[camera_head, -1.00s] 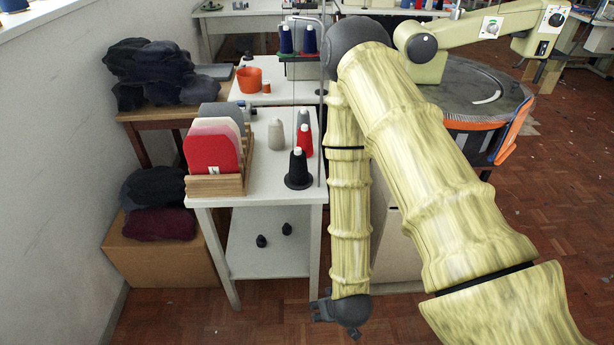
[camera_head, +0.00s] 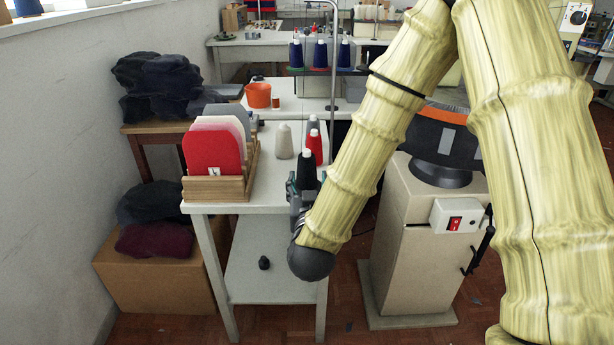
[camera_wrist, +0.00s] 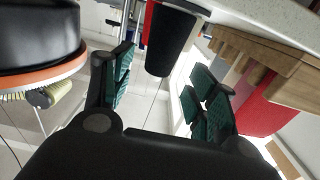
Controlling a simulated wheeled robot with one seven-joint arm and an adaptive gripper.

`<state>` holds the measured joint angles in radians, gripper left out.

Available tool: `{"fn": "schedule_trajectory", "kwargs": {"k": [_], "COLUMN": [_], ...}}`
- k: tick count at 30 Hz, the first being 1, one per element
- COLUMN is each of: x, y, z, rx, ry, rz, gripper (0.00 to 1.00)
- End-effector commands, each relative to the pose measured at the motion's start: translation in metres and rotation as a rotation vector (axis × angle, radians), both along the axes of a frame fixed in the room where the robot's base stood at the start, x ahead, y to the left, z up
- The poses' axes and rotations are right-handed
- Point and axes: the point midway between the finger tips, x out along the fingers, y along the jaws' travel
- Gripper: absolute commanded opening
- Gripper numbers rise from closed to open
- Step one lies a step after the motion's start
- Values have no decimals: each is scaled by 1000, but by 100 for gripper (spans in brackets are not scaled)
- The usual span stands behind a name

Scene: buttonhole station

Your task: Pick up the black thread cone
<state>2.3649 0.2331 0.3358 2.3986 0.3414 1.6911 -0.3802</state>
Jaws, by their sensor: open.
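The black thread cone (camera_head: 307,168) stands upright near the front right corner of the white table, its lower part hidden behind my gripper. My gripper (camera_head: 302,188) is at the table's front edge, in front of the cone. In the wrist view, the black cone (camera_wrist: 173,38) shows just past and between the open fingers. My gripper (camera_wrist: 158,76) has teal finger pads, spread apart with nothing between them; I see no contact with the cone.
Red (camera_head: 314,146) and grey (camera_head: 284,142) cones stand behind the black one. A wooden rack (camera_head: 222,187) with red, pink and grey panels is to its left. The white table (camera_head: 268,197) edge is close to my gripper. A machine cabinet (camera_head: 415,240) stands at the right.

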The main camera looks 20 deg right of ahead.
Motion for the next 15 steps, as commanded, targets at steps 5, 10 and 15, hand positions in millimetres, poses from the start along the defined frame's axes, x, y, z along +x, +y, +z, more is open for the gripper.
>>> {"fn": "schedule_trajectory", "kwargs": {"k": [5, 10, 15], "x": [24, 36, 47], "y": [-8, -11, -13], "z": [0, -1, -3], "rx": [1, 1, 1], "ry": [0, 2, 2], "rz": [-2, 0, -1], "gripper": [58, 58, 58]}}
